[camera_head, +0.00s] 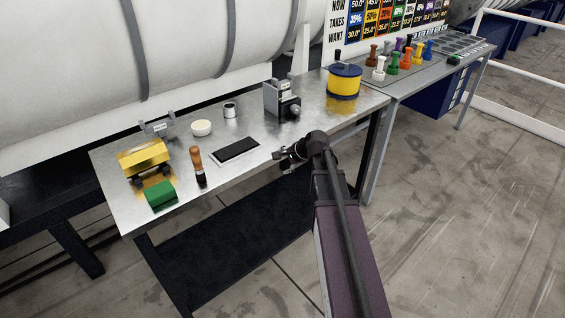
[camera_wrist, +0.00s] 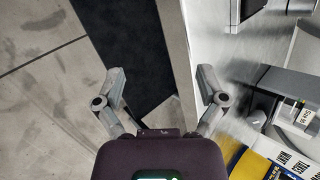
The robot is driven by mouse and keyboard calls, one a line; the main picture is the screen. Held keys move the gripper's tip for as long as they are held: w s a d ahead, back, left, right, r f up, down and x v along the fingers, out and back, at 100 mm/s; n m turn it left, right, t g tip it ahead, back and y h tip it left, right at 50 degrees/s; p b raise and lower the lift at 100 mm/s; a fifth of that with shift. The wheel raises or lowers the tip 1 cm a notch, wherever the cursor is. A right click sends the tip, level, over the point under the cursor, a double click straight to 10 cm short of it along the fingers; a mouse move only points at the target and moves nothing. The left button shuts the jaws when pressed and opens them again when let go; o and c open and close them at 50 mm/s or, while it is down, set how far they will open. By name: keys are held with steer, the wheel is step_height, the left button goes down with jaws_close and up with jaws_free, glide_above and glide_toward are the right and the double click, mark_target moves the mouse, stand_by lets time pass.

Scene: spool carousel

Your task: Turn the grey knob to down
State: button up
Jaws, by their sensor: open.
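The grey knob (camera_head: 295,111) is on the front right of a small grey and black box (camera_head: 275,98) standing on the metal table. In the wrist view, the knob (camera_wrist: 257,118) shows at the right, beside the box (camera_wrist: 290,85). Its pointing direction is too small to tell. My gripper (camera_head: 283,156) is at the table's front edge, in front of the box and apart from the knob. In the wrist view, my gripper (camera_wrist: 162,78) has its fingers spread wide with nothing between them.
A yellow round container (camera_head: 343,84) with a blue top stands right of the box. Coloured pegs stand farther right.

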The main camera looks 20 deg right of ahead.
steer(key=s+a+f+n+g+h, duration=0.2)
steer(key=s+a+n, duration=0.3)
steer(key=s+n, duration=0.3)
steer(key=s+a+f+n+g+h, duration=0.2)
steer(key=s+a+n+g, duration=0.3)
steer(key=s, duration=0.7)
steer(key=a+n, duration=0.1)
steer(key=n, duration=0.1)
steer(key=shift+a+f+n+h, duration=0.25)
steer(key=shift+f+n+h, duration=0.05)
steer(key=shift+f+n, duration=0.1)
steer(key=c, duration=0.4)
steer(key=shift+c, duration=0.3)
